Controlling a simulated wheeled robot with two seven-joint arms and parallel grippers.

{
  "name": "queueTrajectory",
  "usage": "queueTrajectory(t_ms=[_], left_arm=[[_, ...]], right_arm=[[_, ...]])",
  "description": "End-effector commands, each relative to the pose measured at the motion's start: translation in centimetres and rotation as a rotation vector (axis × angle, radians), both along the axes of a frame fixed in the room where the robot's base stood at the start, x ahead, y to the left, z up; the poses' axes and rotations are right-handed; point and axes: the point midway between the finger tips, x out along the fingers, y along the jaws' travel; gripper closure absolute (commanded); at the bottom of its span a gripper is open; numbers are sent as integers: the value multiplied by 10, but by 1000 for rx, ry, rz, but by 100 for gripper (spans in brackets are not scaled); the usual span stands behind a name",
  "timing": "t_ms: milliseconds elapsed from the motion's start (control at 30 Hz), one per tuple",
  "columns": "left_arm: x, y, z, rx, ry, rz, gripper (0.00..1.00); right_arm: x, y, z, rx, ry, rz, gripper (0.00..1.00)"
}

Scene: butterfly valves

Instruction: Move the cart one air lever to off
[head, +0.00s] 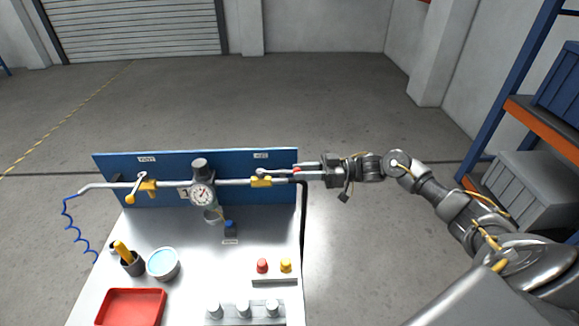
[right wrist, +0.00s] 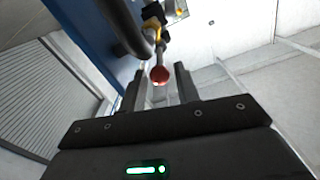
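A silver pipe (head: 232,183) runs along a blue panel (head: 230,161) at the back of the cart. Its right yellow valve (head: 261,182) has a lever lying along the pipe and pointing right, with a red knob (head: 296,170) at its end. The red knob (right wrist: 160,74) also shows in the right wrist view. My right gripper (head: 303,171) comes from the right along the pipe. Its fingers (right wrist: 162,80) are apart, with the knob between the tips and small gaps beside it. The left valve (head: 149,187) has a yellow-knobbed lever hanging down-left. My left gripper is out of view.
A gauge (head: 202,194) stands on the pipe between the valves. A red tray (head: 131,307), a bowl (head: 163,264), a tool cup (head: 131,262) and red and yellow caps (head: 262,265) are on the cart top. Shelving (head: 545,137) stands at right; the floor between is clear.

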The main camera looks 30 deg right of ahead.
Motion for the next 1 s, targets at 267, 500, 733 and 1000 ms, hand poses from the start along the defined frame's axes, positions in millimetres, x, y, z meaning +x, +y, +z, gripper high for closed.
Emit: queueTrajectory(t_ms=[267, 500, 733, 1000], left_arm=[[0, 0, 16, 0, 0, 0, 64], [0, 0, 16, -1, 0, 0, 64], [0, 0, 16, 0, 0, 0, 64], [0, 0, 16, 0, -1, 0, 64]], right_arm=[[16, 32, 2, 0, -1, 0, 68], [18, 37, 0, -1, -2, -1, 68], [18, 37, 0, -1, -2, 0, 80], [18, 37, 0, 0, -1, 0, 100]])
